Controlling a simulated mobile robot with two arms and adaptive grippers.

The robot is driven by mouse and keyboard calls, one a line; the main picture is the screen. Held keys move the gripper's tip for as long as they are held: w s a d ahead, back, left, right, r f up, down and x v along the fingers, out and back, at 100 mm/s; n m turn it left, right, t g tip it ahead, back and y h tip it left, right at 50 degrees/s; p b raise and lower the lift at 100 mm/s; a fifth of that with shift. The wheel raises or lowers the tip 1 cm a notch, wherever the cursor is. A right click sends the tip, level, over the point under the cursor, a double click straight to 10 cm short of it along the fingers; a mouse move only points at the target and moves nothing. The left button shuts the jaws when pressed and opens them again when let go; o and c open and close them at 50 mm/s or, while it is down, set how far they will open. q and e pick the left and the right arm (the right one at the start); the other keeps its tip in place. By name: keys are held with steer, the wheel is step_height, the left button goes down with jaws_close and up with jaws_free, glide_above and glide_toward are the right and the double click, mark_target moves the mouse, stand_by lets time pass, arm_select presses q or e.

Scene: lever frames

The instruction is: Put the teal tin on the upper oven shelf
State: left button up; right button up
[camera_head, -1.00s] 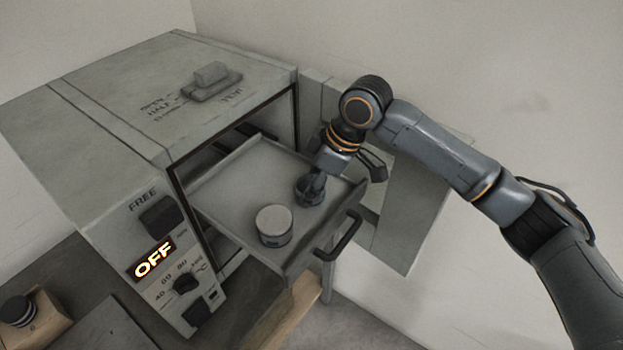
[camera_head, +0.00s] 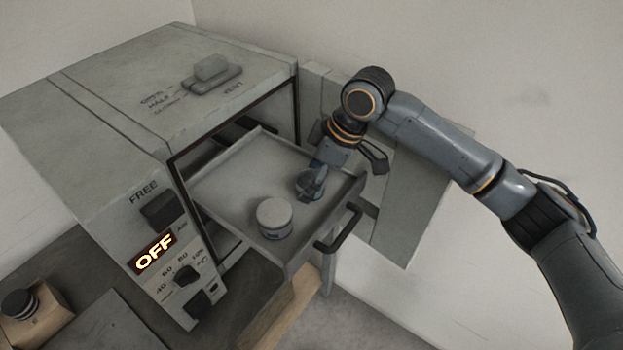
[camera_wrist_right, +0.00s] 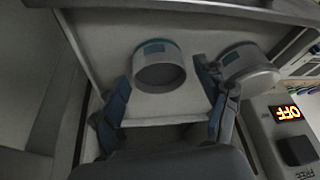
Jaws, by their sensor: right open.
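Two short round tins stand on the drawn-out oven shelf (camera_head: 235,175). One tin (camera_head: 275,217) has a pale top and stands nearer the control panel; in the right wrist view it is at the right (camera_wrist_right: 248,70). In the head view my right gripper (camera_head: 312,182) comes down over the shelf and largely hides this second tin. Its fingers are open, on either side of the tin; contact cannot be told. My left gripper is not in view.
The grey oven (camera_head: 110,100) has its front open, with dark rails inside. The shelf has a dark front handle (camera_head: 340,228). The control panel (camera_head: 165,240) reads OFF. A wooden block with a dark knob (camera_head: 30,310) is at lower left. A wall stands behind.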

steer(key=b+v, duration=0.2)
steer(key=v, duration=0.9)
steer(key=shift+s+d+r, duration=0.1)
steer(key=shift+d, duration=0.05)
stand_by(0.7)
